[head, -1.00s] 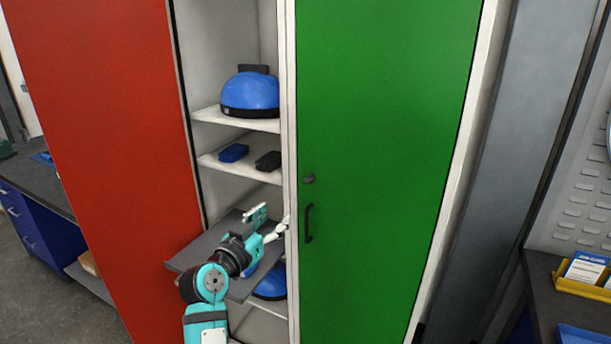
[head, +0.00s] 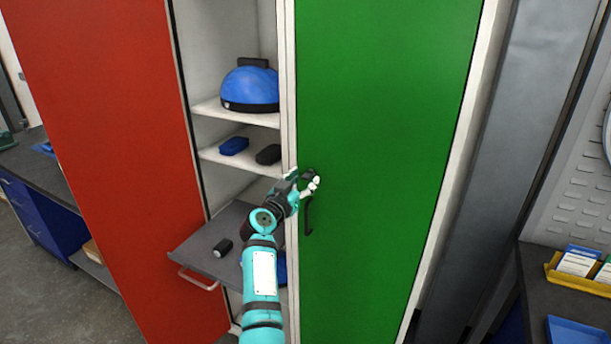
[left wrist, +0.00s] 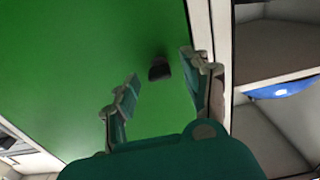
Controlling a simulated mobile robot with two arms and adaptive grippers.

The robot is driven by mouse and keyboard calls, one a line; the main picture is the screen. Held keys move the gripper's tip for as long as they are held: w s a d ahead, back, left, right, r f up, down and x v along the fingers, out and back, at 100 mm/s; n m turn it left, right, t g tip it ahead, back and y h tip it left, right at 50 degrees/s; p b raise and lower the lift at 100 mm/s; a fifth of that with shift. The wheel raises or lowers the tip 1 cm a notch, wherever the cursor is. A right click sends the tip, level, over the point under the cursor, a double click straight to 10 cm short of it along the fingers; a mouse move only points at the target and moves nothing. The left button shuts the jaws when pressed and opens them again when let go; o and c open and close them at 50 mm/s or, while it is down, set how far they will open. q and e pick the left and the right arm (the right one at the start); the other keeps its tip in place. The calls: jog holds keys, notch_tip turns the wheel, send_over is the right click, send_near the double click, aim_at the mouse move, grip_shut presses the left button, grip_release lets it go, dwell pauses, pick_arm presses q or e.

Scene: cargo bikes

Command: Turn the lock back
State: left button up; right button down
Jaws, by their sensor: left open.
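The lock (head: 309,172) is a small dark knob on the green door (head: 385,150), above the black door handle (head: 308,218). My left gripper (head: 314,183) is at the lock in the head view and partly covers it. In the left wrist view the lock (left wrist: 160,70) shows as a dark block between the two open fingers of my left gripper (left wrist: 159,76), with a gap on each side. I cannot tell how far the fingertips are from the door. My right gripper is not in view.
Left of the green door is an open shelf section with a blue helmet (head: 250,88) and a dark blue case (head: 233,146) and a black one (head: 268,154). A red door (head: 105,130) stands further left.

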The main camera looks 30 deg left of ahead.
pick_arm(q)
jog(key=shift+w, duration=0.7)
grip_shut()
